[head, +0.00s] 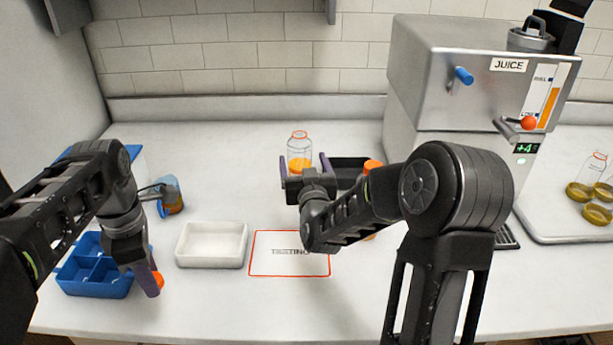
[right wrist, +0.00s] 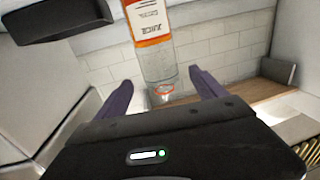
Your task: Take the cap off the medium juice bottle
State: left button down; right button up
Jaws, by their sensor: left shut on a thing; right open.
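A clear bottle (head: 299,152) with orange juice low in it stands upright at the back centre, and an orange ring shows at its neck. No raised cap shows on it. My right gripper (head: 307,165) is open, with its fingers on either side of the bottle in the picture. In the right wrist view the bottle (right wrist: 157,55) appears upside down with a "JUICE" label, its neck between the open fingers and apart from both. My left gripper (head: 152,280) is shut on a small orange cap (head: 159,281) at the right side of the blue divided tray (head: 95,288).
A white tray (head: 211,263) and a red-outlined mat (head: 289,267) lie in front. A blue jug (head: 172,193) stands left. A black tray (head: 350,163) and an orange-capped bottle (head: 373,166) are partly behind my right arm.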

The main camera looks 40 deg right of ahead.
jog(key=v, duration=0.5)
jog(key=shift+s+a, duration=0.1)
dwell(0.3)
jog(key=shift+r, duration=0.1)
